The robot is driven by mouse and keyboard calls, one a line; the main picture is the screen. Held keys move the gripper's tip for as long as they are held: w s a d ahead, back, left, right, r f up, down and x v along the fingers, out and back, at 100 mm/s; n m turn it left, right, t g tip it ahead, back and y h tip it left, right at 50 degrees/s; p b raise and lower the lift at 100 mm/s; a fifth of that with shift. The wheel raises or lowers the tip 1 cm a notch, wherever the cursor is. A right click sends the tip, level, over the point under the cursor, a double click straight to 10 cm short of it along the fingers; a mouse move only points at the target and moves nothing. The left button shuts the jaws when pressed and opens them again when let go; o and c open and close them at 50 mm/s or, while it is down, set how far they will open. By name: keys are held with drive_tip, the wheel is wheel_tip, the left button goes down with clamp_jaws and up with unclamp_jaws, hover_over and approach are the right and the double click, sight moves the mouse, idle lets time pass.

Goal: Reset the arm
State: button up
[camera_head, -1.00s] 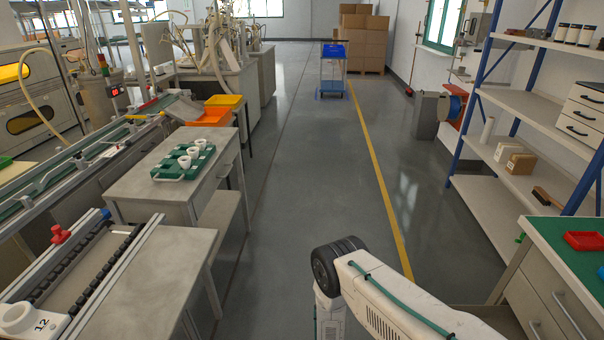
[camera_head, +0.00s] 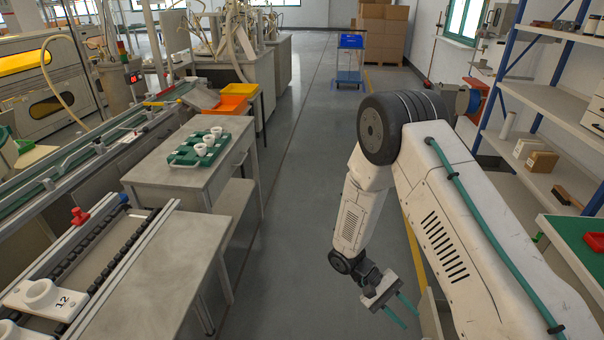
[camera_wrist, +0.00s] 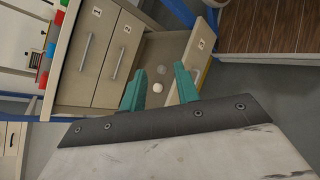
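My gripper (camera_head: 410,320) hangs over the aisle floor at the lower right of the head view, below my bent arm. Its two teal fingers are apart and also show in the wrist view (camera_wrist: 160,72). Nothing is held between them. My arm is folded at a raised elbow, with the forearm pointing down.
In the wrist view, drawer 3 (camera_wrist: 201,50) stands open beyond the fingers, with two small round pale things (camera_wrist: 157,87) in it. A bench with a green tray (camera_head: 200,149) of white cups is left of the aisle. Blue-framed shelves (camera_head: 550,102) stand right.

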drive_tip(key=s+a+r+t+y, duration=0.1)
drive_tip(key=s+r+y, duration=0.15)
drive_tip(key=r, duration=0.85)
drive_tip(key=s+r+t+y, duration=0.1)
drive_tip(key=r+y, duration=0.2)
drive_tip(key=r, duration=0.8)
drive_tip(key=s+r+m+t+y, duration=0.1)
drive_tip(key=s+r+t+y, duration=0.1)
drive_tip(key=s+r+t, duration=0.2)
drive_tip(key=s+d+r+m+t+y, duration=0.1)
drive_tip(key=s+r+t, duration=0.3)
drive_tip(key=s+r, duration=0.6)
wheel_tip(320, 180, up, 4)
drive_tip(key=shift+d+r+y, duration=0.2)
drive_tip(key=shift+d+y, duration=0.05)
drive_tip(key=shift+y, duration=0.4)
